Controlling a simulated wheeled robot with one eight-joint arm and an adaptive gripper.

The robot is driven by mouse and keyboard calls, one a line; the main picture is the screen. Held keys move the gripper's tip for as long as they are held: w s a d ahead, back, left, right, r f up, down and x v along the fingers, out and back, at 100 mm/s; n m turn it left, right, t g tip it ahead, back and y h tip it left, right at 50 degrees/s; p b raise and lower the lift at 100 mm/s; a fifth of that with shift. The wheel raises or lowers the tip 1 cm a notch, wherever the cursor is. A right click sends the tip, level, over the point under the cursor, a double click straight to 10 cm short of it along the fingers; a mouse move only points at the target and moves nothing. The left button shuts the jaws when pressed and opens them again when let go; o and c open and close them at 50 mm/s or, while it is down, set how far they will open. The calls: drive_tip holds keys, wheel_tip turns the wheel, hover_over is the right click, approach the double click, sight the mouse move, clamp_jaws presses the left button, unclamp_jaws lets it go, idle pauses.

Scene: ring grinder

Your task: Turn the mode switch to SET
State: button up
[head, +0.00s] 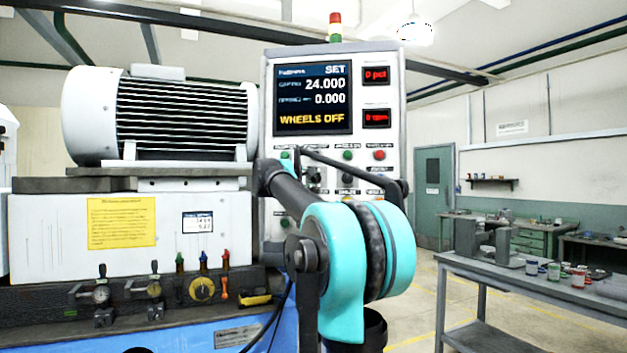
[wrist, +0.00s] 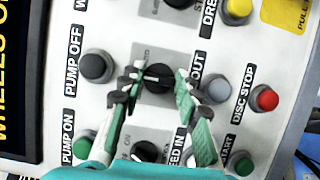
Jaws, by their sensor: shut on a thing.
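The control panel (head: 394,130) stands upright in the head view, with a screen (head: 312,98) reading SET at top right and WHEELS OFF below. In the wrist view the panel appears turned on its side. My gripper (wrist: 157,84) has its green-padded fingers on either side of a black rotary knob (wrist: 158,77) and is shut on it. The knob's pale pointer line lies across the picture. Its own label is hidden, so I cannot read which switch it is. In the head view my arm covers much of the lower panel.
Around the held knob sit a PUMP OFF button (wrist: 96,66), a grey button (wrist: 215,88), the red DISC STOP button (wrist: 264,98) and another knob (wrist: 148,151) below. A grey table (head: 540,283) stands at the right, with open floor before it.

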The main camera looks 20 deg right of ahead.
drive_tip(key=o, duration=1.1)
drive_tip(key=v, duration=1.2)
drive_tip(key=shift+f, duration=0.1)
drive_tip(key=s+f+m+g+y, duration=0.15)
drive_tip(key=s+f, duration=0.25)
drive_tip(key=f, duration=0.8)
drive_tip(key=s+f+m+g+y, duration=0.1)
drive_tip(key=s+f+g+y, duration=0.15)
drive_tip(key=f, duration=0.95)
drive_tip(key=s+f+m+g+y, duration=0.15)
drive_tip(key=s+f, duration=0.25)
drive_tip(key=f, duration=0.8)
drive_tip(key=s+a+f+m+y, duration=0.1)
drive_tip(key=s+a+f+y, duration=0.2)
drive_tip(key=s+f, duration=0.4)
drive_tip(key=s+a+f+m+y, duration=0.1)
drive_tip(key=s+a+f+y, duration=0.2)
drive_tip(key=s+f, duration=0.4)
drive_tip(key=s+a+f+m+g+y, duration=0.1)
drive_tip(key=s+a+f+y, duration=0.2)
drive_tip(key=f, duration=1)
drive_tip(key=shift+s+a+f, duration=0.1)
drive_tip(key=shift+s+a, duration=0.25)
drive_tip(key=shift+s, duration=0.3)
drive_tip(key=shift+s+a, duration=0.3)
drive_tip(key=shift+s, duration=0.35)
drive_tip(key=shift+s+a+f, duration=0.1)
drive_tip(key=shift+s+a, duration=0.25)
drive_tip(key=shift+s, duration=0.25)
